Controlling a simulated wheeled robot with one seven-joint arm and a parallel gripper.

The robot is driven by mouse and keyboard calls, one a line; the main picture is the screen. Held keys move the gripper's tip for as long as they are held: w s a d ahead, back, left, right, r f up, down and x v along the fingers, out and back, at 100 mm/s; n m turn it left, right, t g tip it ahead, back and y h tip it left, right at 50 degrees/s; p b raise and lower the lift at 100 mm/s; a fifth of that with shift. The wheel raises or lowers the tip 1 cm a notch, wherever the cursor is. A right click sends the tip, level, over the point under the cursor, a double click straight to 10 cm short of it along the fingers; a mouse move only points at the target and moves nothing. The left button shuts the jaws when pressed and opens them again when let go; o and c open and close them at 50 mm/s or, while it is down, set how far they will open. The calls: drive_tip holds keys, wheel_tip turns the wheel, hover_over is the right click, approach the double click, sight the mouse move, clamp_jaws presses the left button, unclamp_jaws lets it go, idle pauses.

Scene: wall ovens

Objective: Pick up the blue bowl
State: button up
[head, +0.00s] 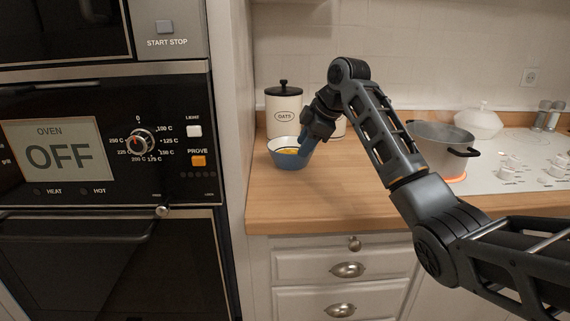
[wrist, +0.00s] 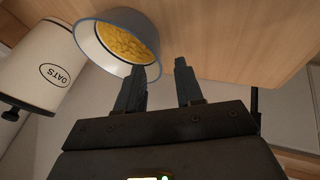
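The blue bowl (head: 289,162) stands upright on the wooden counter and holds yellow food. In the wrist view the bowl (wrist: 92,48) appears upside down at the upper left, its pale inside wall and yellow contents showing. My gripper (head: 305,148) reaches down at the bowl's right side in the head view. In the wrist view my gripper (wrist: 161,66) is open, with a wide gap between its fingers. One fingertip overlaps the bowl's rim and the other is outside it, over bare counter. I cannot tell whether either finger touches the bowl.
A white oats jar (head: 283,110) with a black lid stands behind the bowl; another pale container is partly hidden by my arm. A grey pot (head: 438,145) sits on the hob at right. The wall oven (head: 110,140) stands at left. The counter's front (head: 300,205) is clear.

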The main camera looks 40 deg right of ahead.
sight(292, 157)
drive_tip(key=x, duration=0.8)
drive_tip(key=shift+w+r+p, duration=0.2)
drive_tip(key=shift+w+p, duration=0.1)
drive_tip(key=shift+w, duration=0.05)
clamp_jaws()
